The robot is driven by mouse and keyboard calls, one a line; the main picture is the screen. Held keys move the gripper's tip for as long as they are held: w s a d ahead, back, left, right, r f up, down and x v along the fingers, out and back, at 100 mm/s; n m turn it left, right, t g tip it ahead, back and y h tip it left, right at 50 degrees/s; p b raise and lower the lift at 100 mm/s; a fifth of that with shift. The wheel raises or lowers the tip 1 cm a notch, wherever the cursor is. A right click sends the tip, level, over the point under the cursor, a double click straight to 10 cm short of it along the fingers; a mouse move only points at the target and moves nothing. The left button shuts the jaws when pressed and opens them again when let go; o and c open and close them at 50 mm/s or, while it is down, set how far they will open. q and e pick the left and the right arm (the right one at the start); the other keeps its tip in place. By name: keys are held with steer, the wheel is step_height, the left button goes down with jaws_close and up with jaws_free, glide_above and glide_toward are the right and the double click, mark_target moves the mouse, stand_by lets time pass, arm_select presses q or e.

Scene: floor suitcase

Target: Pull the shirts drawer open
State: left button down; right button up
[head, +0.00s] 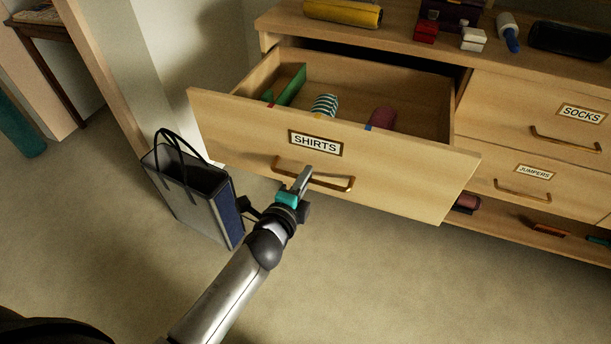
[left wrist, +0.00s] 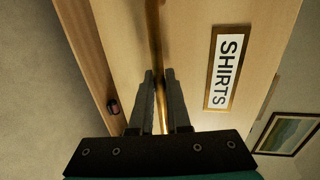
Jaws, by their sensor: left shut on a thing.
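The shirts drawer (head: 390,174) stands pulled well out of the wooden dresser, with its inside showing. Its front carries a framed SHIRTS label (head: 315,143), which also shows in the left wrist view (left wrist: 223,70). Below the label is a brass handle (head: 335,187). My left gripper (head: 304,177) is at the handle's left part. In the left wrist view its two fingers (left wrist: 160,88) are shut on the brass bar (left wrist: 154,35), one on each side. Inside the drawer lie a green item (head: 290,88), a striped roll (head: 324,105) and a dark red roll (head: 382,118). My right gripper is out of view.
A grey and blue bag (head: 190,190) with black handles stands on the floor left of the drawer. The socks drawer (head: 545,122) and jumpers drawer (head: 525,182) are closed at right. Several items lie on the dresser top. Carpet in front is clear.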

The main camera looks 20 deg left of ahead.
arm_select(q)
steer(key=c, duration=0.9)
jaws_free()
steer(key=shift+s, duration=0.25)
steer(key=p+v, duration=0.2)
steer(key=v, duration=1.2)
steer(key=shift+s+p, duration=0.35)
steer(key=shift+p, duration=0.05)
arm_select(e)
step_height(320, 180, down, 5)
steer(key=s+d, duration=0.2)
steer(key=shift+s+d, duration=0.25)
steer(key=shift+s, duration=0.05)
